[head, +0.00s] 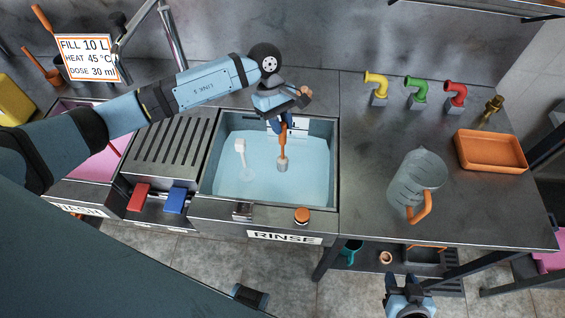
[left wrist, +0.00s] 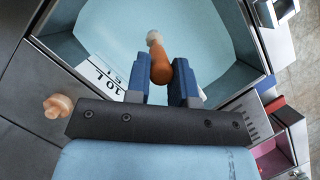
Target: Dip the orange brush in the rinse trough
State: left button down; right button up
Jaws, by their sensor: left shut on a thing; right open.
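The orange brush (head: 283,145) points head-down over the rinse trough (head: 330,205), its pale bristle end near or in the light-blue water. I cannot tell exactly how deep the bristles are. My left gripper (head: 282,127) is shut on the brush's handle above the trough's back half. In the left wrist view the orange handle (left wrist: 160,68) sits between the two blue fingers (left wrist: 172,88), with the pale head beyond it. My right gripper (head: 408,297) is open and empty at the bottom right, in front of the counter.
A white object (head: 240,146) stands in the water left of the brush. A clear jug (head: 417,180) with an orange handle, an orange tray (head: 490,151) and coloured taps (head: 417,93) are on the right counter. A slotted drainer (head: 170,148) lies left of the trough.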

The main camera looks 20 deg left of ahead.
pick_arm(q)
notch_tip(320, 180, up, 7)
jog(key=shift+p, duration=0.95)
notch_tip(320, 180, up, 5)
jog(key=shift+p, duration=0.55)
dwell(0.7)
